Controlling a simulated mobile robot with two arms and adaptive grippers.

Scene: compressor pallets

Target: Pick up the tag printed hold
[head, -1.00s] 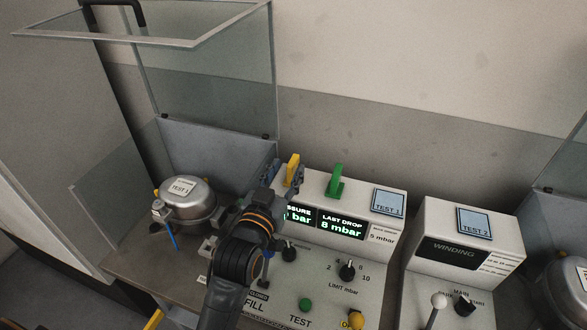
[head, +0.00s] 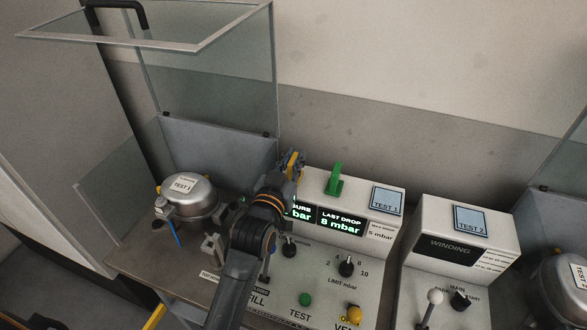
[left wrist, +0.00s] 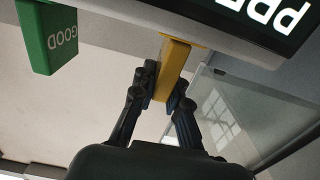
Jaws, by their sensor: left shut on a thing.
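A yellow tag (left wrist: 174,62) shows between my left gripper's fingers in the left wrist view; no print is readable on its visible faces. In the head view the yellow tag (head: 291,160) is mostly covered by the fingers, at the back left corner of the TEST 1 panel. My left gripper (head: 290,168) is shut on it; the fingers (left wrist: 165,85) lie on both its sides. The tag's base still appears to meet the panel top. A green tag (head: 335,181) printed GOOD stands to the right on the panel top. My right gripper is not in view.
The TEST 1 panel (head: 290,262) carries a lit display, knobs and buttons. A silver compressor (head: 190,203) sits to the left, below a raised clear guard (head: 205,85). The WINDING panel (head: 462,240) stands to the right. A wall is close behind.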

